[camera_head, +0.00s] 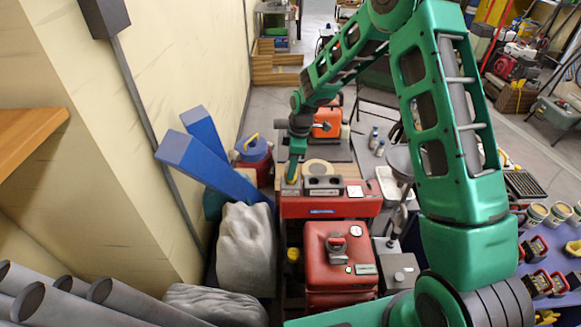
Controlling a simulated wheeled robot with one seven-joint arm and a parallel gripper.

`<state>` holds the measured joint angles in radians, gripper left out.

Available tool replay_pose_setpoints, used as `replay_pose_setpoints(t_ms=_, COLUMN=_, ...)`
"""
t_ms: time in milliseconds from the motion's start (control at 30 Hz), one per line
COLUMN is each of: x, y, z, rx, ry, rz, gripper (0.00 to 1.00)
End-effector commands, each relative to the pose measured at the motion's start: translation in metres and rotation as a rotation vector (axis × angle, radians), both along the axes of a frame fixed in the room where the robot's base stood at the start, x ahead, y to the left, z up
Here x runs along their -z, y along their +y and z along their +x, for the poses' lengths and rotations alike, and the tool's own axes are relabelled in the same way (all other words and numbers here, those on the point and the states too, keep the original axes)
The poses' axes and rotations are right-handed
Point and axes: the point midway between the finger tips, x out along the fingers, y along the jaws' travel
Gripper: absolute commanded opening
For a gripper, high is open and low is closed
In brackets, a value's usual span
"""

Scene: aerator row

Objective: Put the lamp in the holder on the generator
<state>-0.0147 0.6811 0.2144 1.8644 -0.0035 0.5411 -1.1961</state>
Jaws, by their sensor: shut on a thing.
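My gripper (293,172) points down at the left end of a long red machine, which I take to be the generator (312,208). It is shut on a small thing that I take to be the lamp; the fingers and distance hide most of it. I cannot tell whether the held thing touches the machine.
A red tank-like unit (340,255) with a knob and gauges stands in front. An orange-red case (327,122) lies behind. Blue beams (215,165) and a grey cloth-covered heap (245,245) crowd the left. A white tray (388,183) is at right.

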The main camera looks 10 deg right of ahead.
Motion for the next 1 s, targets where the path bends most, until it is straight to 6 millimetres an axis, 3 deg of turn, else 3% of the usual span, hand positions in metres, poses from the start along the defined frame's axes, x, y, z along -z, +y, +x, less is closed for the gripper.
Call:
replay_pose_setpoints(t_ms=700, x=0.015, y=0.0, z=0.0, rx=0.0, ry=0.0, rz=0.0, gripper=0.0)
replay_pose_setpoints(t_ms=733, x=0.015, y=0.0, z=0.0, rx=0.0, ry=0.0, rz=0.0, gripper=0.35)
replay_pose_setpoints(t_ms=800, x=0.015, y=0.0, z=0.0, rx=0.0, ry=0.0, rz=0.0, gripper=0.52)
replay_pose_setpoints(t_ms=1000, x=0.015, y=0.0, z=0.0, rx=0.0, ry=0.0, rz=0.0, gripper=0.55)
